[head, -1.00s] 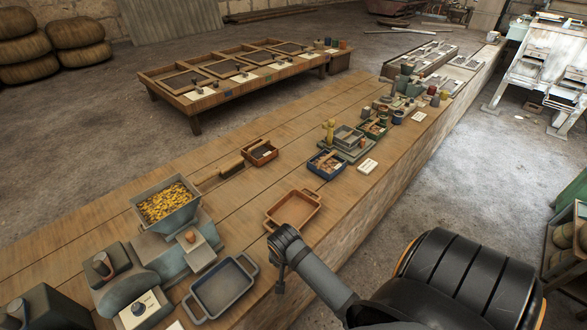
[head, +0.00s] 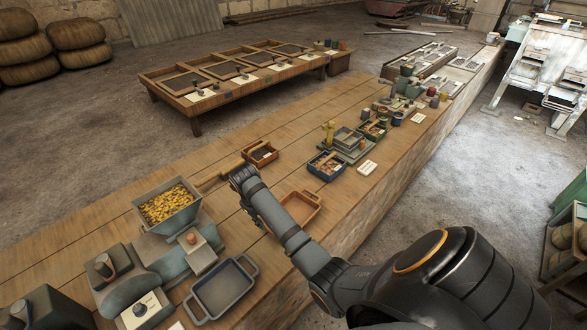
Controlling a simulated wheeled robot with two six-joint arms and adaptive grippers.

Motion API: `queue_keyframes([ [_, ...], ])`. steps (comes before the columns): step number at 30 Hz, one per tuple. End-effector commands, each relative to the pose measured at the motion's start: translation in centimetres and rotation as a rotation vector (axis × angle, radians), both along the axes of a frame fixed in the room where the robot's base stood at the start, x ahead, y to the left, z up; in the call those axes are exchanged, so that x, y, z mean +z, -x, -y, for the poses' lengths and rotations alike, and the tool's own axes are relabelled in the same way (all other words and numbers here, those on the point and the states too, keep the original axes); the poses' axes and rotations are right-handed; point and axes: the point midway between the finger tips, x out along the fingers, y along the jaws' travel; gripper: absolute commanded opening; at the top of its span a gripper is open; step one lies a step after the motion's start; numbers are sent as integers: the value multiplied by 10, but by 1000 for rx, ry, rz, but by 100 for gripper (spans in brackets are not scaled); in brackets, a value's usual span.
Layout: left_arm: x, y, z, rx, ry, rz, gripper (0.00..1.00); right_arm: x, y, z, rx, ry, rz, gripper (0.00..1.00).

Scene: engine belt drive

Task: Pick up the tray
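A grey tray (head: 222,289) with side handles lies on the near part of the long wooden bench, empty. A shallow tan tray (head: 308,203) also sits on the bench; my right arm covers part of it. The pictures do not tell which one the task means. My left gripper is not in view.
A grey hopper machine (head: 168,208) full of yellow pieces stands at the left of the bench. A blue box (head: 327,165), a green box (head: 373,132) and small pots stand further right. The bench's back left side is bare wood.

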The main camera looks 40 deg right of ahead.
Motion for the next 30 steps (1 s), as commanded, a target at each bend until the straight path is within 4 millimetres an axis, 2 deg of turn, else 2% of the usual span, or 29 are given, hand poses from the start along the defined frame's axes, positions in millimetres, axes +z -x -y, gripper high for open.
queue_keyframes([
  [4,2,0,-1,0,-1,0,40,-22,0,5,0,0,-3,24],
  [11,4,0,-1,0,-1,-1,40,-32,-1,7,1,0,-1,24],
  [19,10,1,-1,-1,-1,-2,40,-73,-7,15,1,-1,-2,24],
  [27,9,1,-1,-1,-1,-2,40,-79,-8,16,2,0,1,24],
  [28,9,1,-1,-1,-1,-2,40,-79,-8,16,2,0,1,22],
  [30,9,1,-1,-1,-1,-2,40,-79,-8,16,2,0,1,13],
])
